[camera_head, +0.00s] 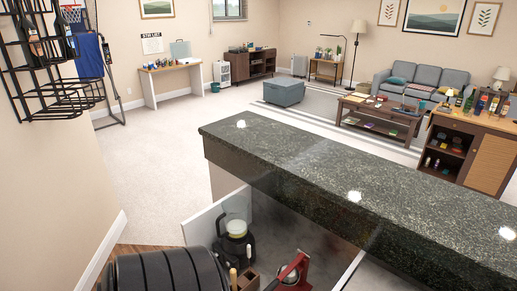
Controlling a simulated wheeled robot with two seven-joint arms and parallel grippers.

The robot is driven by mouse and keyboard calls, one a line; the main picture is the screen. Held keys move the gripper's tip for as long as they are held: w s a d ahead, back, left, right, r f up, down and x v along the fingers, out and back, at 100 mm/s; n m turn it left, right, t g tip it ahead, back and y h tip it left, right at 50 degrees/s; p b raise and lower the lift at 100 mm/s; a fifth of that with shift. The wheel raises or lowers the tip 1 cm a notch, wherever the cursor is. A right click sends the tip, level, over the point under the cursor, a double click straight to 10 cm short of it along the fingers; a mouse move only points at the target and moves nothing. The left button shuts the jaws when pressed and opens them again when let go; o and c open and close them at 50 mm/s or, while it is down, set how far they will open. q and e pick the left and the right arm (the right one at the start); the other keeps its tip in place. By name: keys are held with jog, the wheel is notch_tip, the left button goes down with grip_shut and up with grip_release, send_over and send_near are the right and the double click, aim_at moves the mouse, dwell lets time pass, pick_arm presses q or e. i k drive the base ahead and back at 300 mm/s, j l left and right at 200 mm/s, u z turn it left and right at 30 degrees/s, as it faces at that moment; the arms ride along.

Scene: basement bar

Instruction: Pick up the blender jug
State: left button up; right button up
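A clear jug with a pale yellowish lower part (235,226), apparently the blender jug, stands upright below the dark stone counter. A black base (238,245) is directly beneath it. A handle-like loop shows on its left side. I cannot tell whether the jug is locked to the base. Neither of my grippers is in view, and nothing is seen touching the jug.
The speckled counter (330,185) overhangs the jug's right side. A pale panel (197,229) stands to its left. A red appliance (297,269) and a wooden holder (248,281) are close by. A dark ribbed object (165,272) fills the bottom left. Open carpet lies beyond.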

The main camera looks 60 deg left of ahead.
aim_at(235, 208)
jog(key=u, duration=2.2)
jog(key=z, duration=2.95)
jog(key=u, duration=2.95)
